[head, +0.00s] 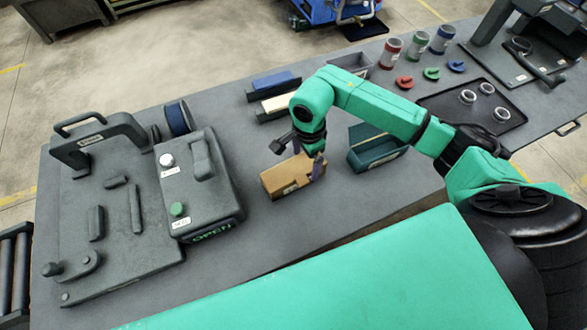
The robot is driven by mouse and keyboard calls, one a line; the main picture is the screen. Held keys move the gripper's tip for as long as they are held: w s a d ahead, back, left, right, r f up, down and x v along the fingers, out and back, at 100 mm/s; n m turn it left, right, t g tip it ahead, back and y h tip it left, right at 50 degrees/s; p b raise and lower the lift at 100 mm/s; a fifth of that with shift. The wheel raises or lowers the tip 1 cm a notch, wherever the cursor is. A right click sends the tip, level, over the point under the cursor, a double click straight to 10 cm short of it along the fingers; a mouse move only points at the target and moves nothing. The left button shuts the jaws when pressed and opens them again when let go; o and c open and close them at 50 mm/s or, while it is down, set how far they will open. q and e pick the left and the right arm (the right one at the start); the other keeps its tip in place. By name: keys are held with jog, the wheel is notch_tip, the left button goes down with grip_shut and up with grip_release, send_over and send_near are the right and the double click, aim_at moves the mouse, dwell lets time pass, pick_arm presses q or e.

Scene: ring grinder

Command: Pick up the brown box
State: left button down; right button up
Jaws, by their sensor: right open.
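The brown box (288,178) lies on the grey table near the middle of the head view, between the grey machine and a dark green bin. My right arm reaches in from the right, and its gripper (297,149) is over the box. The gripper is open, with one dark finger at the box's far left edge and the other near its right end. I cannot tell whether the fingers touch the box. Part of the box's right end is hidden by a finger. My left gripper is not in view.
A grey machine (196,185) with a green button stands left of the box. A dark green bin (376,155) is close on the right. Blue and white blocks (276,102) lie behind. Several coloured cups and a black tray (440,103) with rings are farther right.

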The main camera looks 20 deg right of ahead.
notch_tip(320, 180, down, 3)
jog(key=shift+s+f+p, duration=0.1)
jog(key=shift+p, duration=0.25)
jog(key=c, duration=1.3)
